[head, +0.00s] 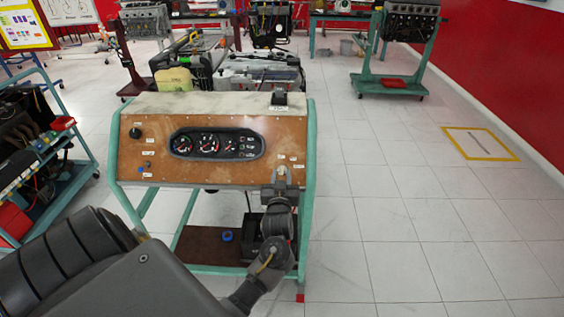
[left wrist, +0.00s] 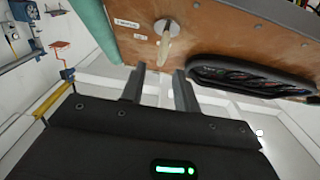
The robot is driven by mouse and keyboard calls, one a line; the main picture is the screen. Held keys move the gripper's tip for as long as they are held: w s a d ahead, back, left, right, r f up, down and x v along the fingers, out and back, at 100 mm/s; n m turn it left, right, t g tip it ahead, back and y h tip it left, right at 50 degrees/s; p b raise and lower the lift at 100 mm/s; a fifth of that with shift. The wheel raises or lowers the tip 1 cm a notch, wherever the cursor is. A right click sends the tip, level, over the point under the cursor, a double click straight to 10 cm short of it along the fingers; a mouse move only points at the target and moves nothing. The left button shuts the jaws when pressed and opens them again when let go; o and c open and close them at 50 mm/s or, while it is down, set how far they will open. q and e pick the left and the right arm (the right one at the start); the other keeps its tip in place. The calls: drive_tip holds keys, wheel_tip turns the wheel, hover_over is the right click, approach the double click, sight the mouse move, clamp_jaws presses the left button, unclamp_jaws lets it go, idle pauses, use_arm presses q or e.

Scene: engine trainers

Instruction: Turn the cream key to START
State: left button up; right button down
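The cream key (head: 281,170) is at the right side of the brown panel on the engine trainer, just above my left gripper (head: 283,186). The left wrist view shows the key (left wrist: 164,45) more clearly, sticking out from a round metal lock beside small white labels. In that view my left gripper (left wrist: 160,74) has its two dark fingers apart with nothing between them. The key's free end lies just beyond the fingertips, roughly in line with the gap. I cannot tell the exact distance. The label lettering is too small to read surely. My right gripper is in neither view.
The gauge cluster (head: 217,144) is set in the panel left of the key. The trainer's teal frame (head: 311,150) runs along the panel's right edge. A cart (head: 40,160) with engine parts stands at left.

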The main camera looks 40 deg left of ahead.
sight(282, 168)
use_arm(q)
drive_tip(key=p+x, duration=0.1)
drive_tip(key=x, duration=0.6)
drive_tip(key=shift+s, duration=0.1)
clamp_jaws()
